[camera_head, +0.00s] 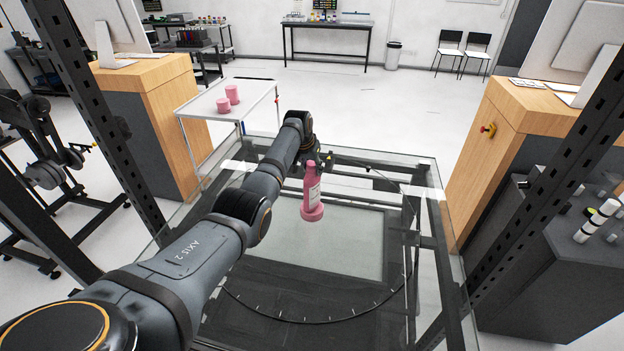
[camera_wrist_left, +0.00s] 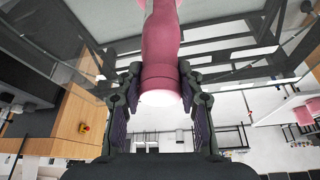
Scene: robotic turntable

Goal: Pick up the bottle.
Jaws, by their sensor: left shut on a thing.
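The pink bottle (camera_head: 311,192) has a pale label and is over the glass turntable table in the middle of the head view. It looks upright there. My left gripper (camera_head: 318,160) is at the bottle's upper part and is shut on it. In the left wrist view, the fingers of my left gripper (camera_wrist_left: 158,95) press on both sides of the bottle (camera_wrist_left: 160,70) near its pale end. The glass makes it hard to tell whether the bottle's base touches the table. My right gripper is not in view.
The glass table (camera_head: 390,160) has a dark frame and a round turntable ring. A white cart (camera_head: 200,103) behind left holds two pink containers (camera_head: 232,94). Wooden cabinets (camera_head: 160,120) stand on both sides. Dark perforated posts rise at left and right.

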